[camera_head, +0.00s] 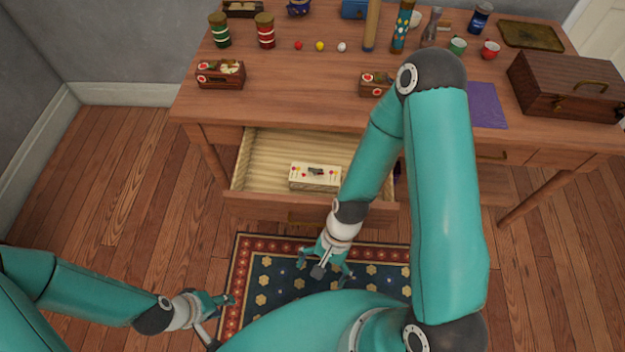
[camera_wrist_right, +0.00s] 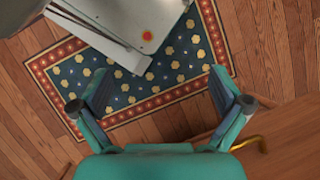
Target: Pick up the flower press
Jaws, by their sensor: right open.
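A cream block with flower pictures on its top (camera_head: 315,177), which looks like the flower press, lies in the open drawer (camera_head: 262,165). My right gripper (camera_head: 325,263) is in front of the drawer, over the rug, and apart from the block. Its fingers are spread and empty in the right wrist view (camera_wrist_right: 160,105), and the block does not show there. My left gripper (camera_head: 215,305) is low at the left, near the rug's left edge. I cannot make out the gap between its fingers.
The wooden desk (camera_head: 300,90) holds jars, small crates, cups and a brown case (camera_head: 568,88). My right arm hides part of the desk and the drawer's right side. The patterned rug (camera_head: 265,285) lies on the floor before the drawer. A brass handle (camera_wrist_right: 250,142) shows in the right wrist view.

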